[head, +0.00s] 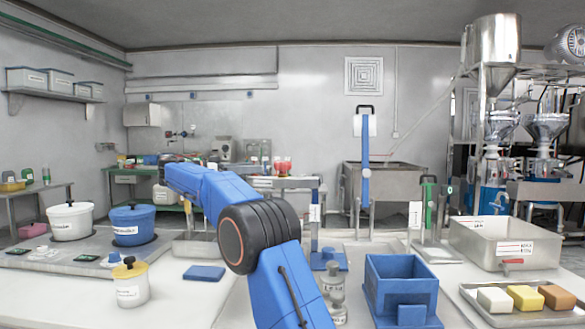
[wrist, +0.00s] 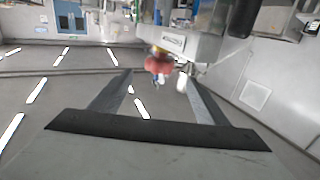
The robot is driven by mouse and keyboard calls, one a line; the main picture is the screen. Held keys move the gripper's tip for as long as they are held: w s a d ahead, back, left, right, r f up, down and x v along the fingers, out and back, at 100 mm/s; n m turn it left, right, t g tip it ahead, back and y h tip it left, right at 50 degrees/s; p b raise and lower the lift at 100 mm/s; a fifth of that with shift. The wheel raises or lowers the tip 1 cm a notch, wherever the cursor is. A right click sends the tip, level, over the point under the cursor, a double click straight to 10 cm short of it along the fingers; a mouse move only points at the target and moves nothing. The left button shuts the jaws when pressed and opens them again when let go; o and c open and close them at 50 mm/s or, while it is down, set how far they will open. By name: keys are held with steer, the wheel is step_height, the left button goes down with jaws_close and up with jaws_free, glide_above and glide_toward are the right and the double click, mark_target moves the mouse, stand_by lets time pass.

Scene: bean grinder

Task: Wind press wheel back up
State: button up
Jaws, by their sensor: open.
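I cannot pick out the press wheel with certainty in either view. In the head view, a blue upright stand (head: 315,212) and a green upright stand (head: 429,208) rise from the worktop, either of which may be a press. In the wrist view, my gripper (wrist: 156,73) is open, with its two grey fingers apart. A blurred red object (wrist: 157,62) shows beyond the fingertips, and nothing is visibly held. In the head view, my blue arm crosses the middle and hides part of the worktop; my gripper cannot be made out there.
A white pot (head: 70,222) and a blue pot (head: 133,225) stand at the left. A yellow-lidded jar (head: 130,284) and a flat blue pad (head: 204,273) lie nearer. A blue box (head: 400,290) and a steel tray (head: 492,245) stand at the right.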

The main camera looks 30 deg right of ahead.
mark_target(283, 167)
steer(key=d, duration=0.5)
steer(key=s+d, duration=0.1)
steer(key=d, duration=0.4)
steer(key=s+d, duration=0.1)
steer(key=d, duration=0.5)
steer(key=shift+c, duration=0.6)
steer(key=c, duration=0.9)
